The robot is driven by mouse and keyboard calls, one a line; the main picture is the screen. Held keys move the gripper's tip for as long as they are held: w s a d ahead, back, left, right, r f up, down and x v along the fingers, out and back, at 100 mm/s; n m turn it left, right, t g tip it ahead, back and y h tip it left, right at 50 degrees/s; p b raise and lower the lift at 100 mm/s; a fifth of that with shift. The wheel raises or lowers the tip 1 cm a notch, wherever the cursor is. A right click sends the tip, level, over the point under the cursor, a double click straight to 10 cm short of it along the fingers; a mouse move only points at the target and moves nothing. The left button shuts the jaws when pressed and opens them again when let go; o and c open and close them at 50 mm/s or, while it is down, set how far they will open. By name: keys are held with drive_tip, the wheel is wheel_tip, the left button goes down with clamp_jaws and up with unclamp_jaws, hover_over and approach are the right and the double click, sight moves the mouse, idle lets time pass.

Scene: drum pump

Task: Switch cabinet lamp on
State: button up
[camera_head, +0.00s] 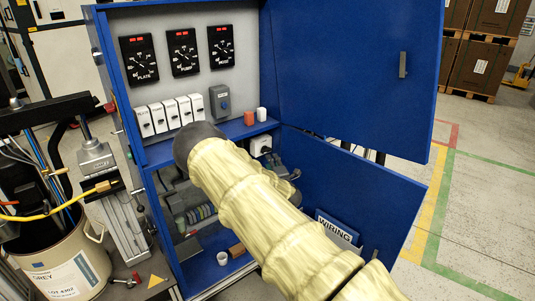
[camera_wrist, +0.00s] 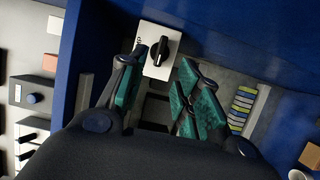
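A white switch box with a black rotary knob (camera_wrist: 158,50) is in the wrist view, just beyond my fingertips. My gripper (camera_wrist: 160,70) is open, with its teal-padded fingers spread to either side of the view toward the knob. I see nothing held between them, and I cannot tell whether a finger touches the box. In the head view the white switch box (camera_head: 261,145) sits at the upper right of the blue cabinet's (camera_head: 152,155) lower compartment. There my sleeved arm hides most of the gripper. I cannot make out a lamp.
The upper compartment has three dial meters (camera_head: 182,52), a row of white switches (camera_head: 170,113) and a grey knob box (camera_head: 220,101). Two blue doors hang open rightward. A bucket (camera_head: 62,262) stands at left.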

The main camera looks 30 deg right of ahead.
sight(267, 152)
drive_tip(key=p+x, duration=0.1)
drive_tip(key=x, duration=0.7)
drive_tip(key=shift+w+d+f, duration=0.1)
drive_tip(key=shift+w, duration=0.1)
clamp_jaws()
